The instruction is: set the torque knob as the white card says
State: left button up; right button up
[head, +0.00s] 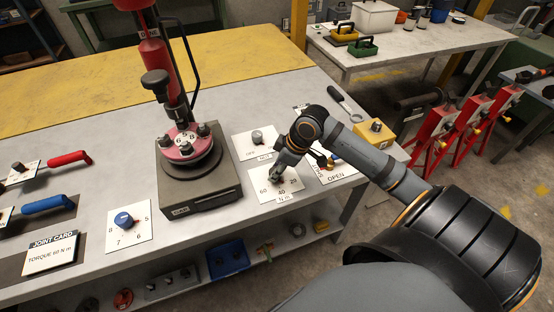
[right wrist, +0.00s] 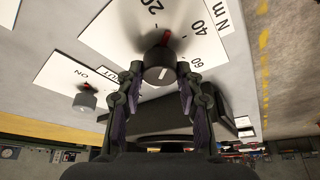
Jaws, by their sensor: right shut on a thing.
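The white joint card (head: 52,252) lies at the front left of the bench and reads "TORQUE 60 N m". The torque dial plate (head: 287,197) is white, marked 20, 40 and 60 N m; it also shows in the right wrist view (right wrist: 108,38). My right gripper (head: 282,178) is over this plate and hides most of the knob in the head view. In the right wrist view the grey torque knob (right wrist: 158,75) sits between the fingers of my right gripper (right wrist: 160,84), shut on it. Its red pointer appears between 20 and 40. My left gripper is out of view.
A red press-like fixture (head: 186,148) on a dark base stands left of my right gripper. A blue numbered knob (head: 124,220) is front left.

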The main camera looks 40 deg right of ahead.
jog(key=m+h+p, duration=0.1)
jog(key=m+p, duration=0.4)
jog(key=m+h+p, duration=0.2)
jog(key=m+p, duration=0.2)
jog(key=p, duration=0.2)
jog(key=m+h+p, duration=0.2)
jog(key=m+p, duration=0.3)
jog(key=shift+a+r+m, duration=0.3)
jog(key=shift+a, duration=0.1)
jog(key=shift+f+m+h+p, duration=0.1)
jog(key=shift+m+h+p, duration=0.4)
jog(key=shift+m+p, duration=0.6)
jog(key=shift+w+f+m+g+p, duration=0.15)
jog(key=shift+m+g+p, duration=0.3)
jog(key=shift+m, duration=0.85)
jog(key=shift+h, duration=0.4)
jog(key=o, duration=1.2)
jog(key=shift+c, duration=0.2)
jog(key=v, duration=0.7)
jog(key=shift+r, duration=0.25)
